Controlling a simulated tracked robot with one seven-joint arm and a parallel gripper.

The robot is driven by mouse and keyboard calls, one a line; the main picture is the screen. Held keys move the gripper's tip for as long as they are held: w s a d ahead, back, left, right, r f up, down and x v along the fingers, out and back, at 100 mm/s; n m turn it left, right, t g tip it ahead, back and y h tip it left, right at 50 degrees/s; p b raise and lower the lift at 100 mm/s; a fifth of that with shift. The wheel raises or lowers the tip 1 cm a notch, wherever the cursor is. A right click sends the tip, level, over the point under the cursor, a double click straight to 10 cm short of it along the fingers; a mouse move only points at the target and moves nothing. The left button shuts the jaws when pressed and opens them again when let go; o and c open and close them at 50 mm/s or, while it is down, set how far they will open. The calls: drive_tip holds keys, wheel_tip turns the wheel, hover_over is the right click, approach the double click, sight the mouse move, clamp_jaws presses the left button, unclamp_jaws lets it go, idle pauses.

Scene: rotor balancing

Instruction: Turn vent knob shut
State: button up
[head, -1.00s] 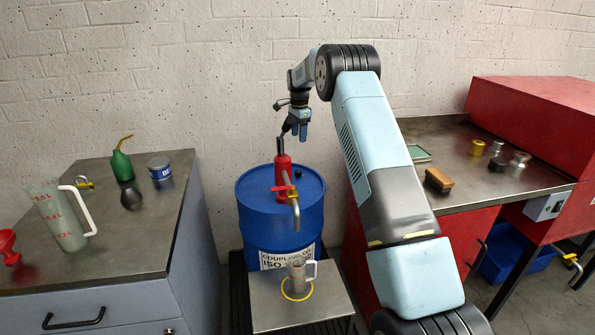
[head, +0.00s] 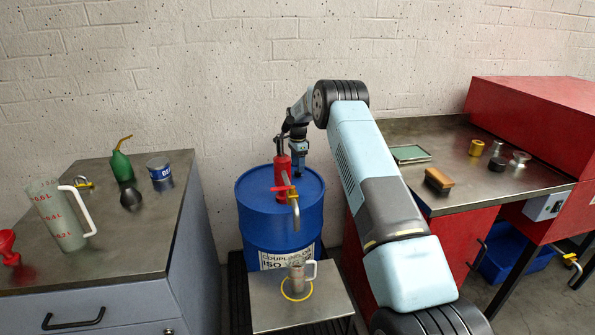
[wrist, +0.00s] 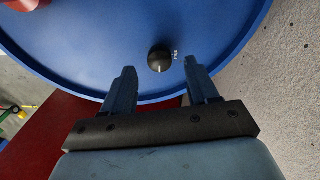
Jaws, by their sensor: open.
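The vent knob (wrist: 160,58) is a small black round knob with a pale pointer line, on the blue drum's top (wrist: 100,45) near its rim. A small white marking, too small to read surely, sits beside it. In the wrist view my gripper (wrist: 158,80) is open, its two fingers apart, with the knob between and slightly beyond the fingertips. I cannot tell whether the fingers touch it. In the head view my gripper (head: 300,168) is over the right part of the drum (head: 262,222), behind the red pump. The knob is hidden there.
The red pump (head: 282,172) and brass tap with red handle (head: 293,205) stand close to my gripper's left. A metal mug (head: 297,277) sits on the stand (head: 270,318) in front. The wall is close behind. A red bench is at right, a grey cabinet at left.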

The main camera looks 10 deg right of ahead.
drive_tip(key=shift+f, duration=1.75)
drive_tip(key=c, duration=1)
drive_tip(key=shift+r, duration=0.1)
drive_tip(key=shift+c, duration=0.2)
